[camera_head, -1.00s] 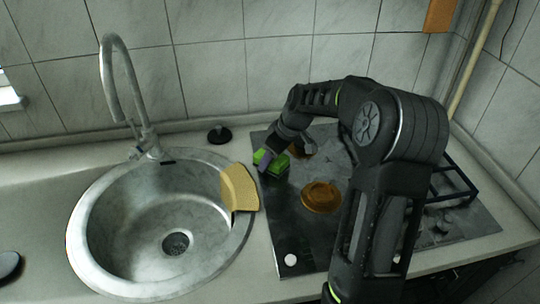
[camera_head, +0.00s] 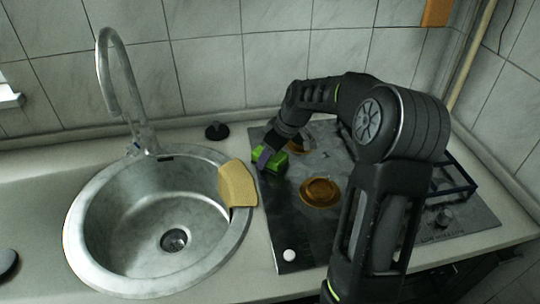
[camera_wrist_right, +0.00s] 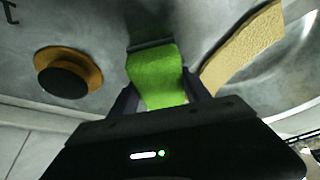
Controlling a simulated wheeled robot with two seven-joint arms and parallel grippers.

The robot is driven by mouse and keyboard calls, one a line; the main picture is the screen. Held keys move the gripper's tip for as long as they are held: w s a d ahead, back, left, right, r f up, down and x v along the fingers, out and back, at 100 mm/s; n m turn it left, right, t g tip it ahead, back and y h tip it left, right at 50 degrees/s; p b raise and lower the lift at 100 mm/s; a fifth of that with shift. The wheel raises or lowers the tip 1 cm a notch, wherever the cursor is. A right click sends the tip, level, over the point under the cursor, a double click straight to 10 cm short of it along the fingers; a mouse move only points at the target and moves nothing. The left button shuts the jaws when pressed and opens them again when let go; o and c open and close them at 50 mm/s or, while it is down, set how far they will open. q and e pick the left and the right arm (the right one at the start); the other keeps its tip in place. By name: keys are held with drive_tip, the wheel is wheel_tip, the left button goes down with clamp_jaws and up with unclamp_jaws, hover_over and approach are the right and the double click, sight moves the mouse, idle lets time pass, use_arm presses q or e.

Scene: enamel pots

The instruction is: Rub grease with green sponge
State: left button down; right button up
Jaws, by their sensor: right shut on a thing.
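The green sponge (camera_head: 277,163) is at the left side of the dark stovetop (camera_head: 290,215). My right gripper (camera_head: 266,154) is shut on it; the right wrist view shows the sponge (camera_wrist_right: 157,76) between the two fingers. The sponge looks to be on or just above the stove surface; I cannot tell which. Brownish burner rings show, one at the middle of the stove (camera_head: 320,192) and one behind my gripper, partly hidden by it. Grey smudges (camera_head: 328,160), perhaps grease, lie on the stovetop's back part. My left gripper is not in view.
A yellow cloth-like piece (camera_head: 238,185) lies over the right rim of the round metal sink (camera_head: 110,250). A tall faucet (camera_head: 122,95) stands behind the sink. A black knob-like stopper (camera_head: 217,131) is on the counter. A dark grate frame (camera_head: 450,178) is at the stove's right.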

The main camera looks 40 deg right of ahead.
drive_tip(key=shift+w+d+p, duration=0.15)
drive_tip(key=shift+w+d, duration=0.3)
drive_tip(key=shift+w, duration=0.35)
drive_tip(key=shift+w+d+p, duration=0.15)
drive_tip(key=shift+w+d, duration=0.3)
drive_tip(key=shift+w, duration=0.35)
drive_tip(key=shift+r, duration=0.1)
wheel_tip(320, 180, up, 5)
drive_tip(key=p, duration=0.3)
drive_tip(key=shift+r+p, duration=0.35)
drive_tip(key=shift+r, duration=0.1)
drive_tip(key=shift+r+p, duration=0.8)
drive_tip(key=shift+r, duration=0.7)
drive_tip(key=shift+a, duration=0.1)
